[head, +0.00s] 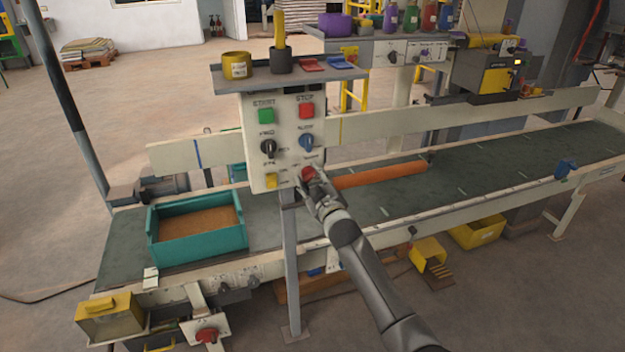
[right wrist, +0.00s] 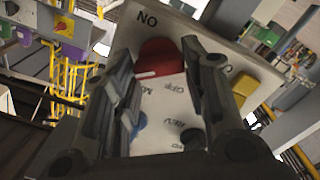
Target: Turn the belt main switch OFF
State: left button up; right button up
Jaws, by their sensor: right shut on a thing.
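The control panel (head: 287,125) stands on a post in front of the belt. A red rotary switch (head: 308,172) sits at its lower right. In the right wrist view the red knob (right wrist: 158,58) has a white mark, with ON and OFF lettering on the plate around it, seen upside down. My right gripper (head: 313,184) reaches the panel from the lower right, its fingers on either side of the knob and shut on it. The fingers hide part of the knob and plate. My left gripper is not in view.
Close on the panel are a green button (head: 266,116), a red button (head: 306,110), a black selector (head: 268,148), a blue selector (head: 306,142) and a yellow button (head: 271,181). A teal crate (head: 197,251) stands on the belt (head: 370,205). Another red switch (head: 207,335) is low left.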

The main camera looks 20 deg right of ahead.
jog(key=n, duration=0.5)
jog(key=shift+a+f+n, duration=0.1)
jog(key=shift+f+n, duration=0.05)
jog(key=shift+n, duration=0.25)
jog(key=n, duration=0.4)
jog(key=shift+f+n+b, duration=0.1)
jog(key=shift+n+b, duration=0.2)
jog(key=shift+n, duration=0.1)
jog(key=o, duration=1)
jog(key=shift+s, duration=0.1)
jog(key=s, duration=1.2)
jog(key=shift+d, duration=0.2)
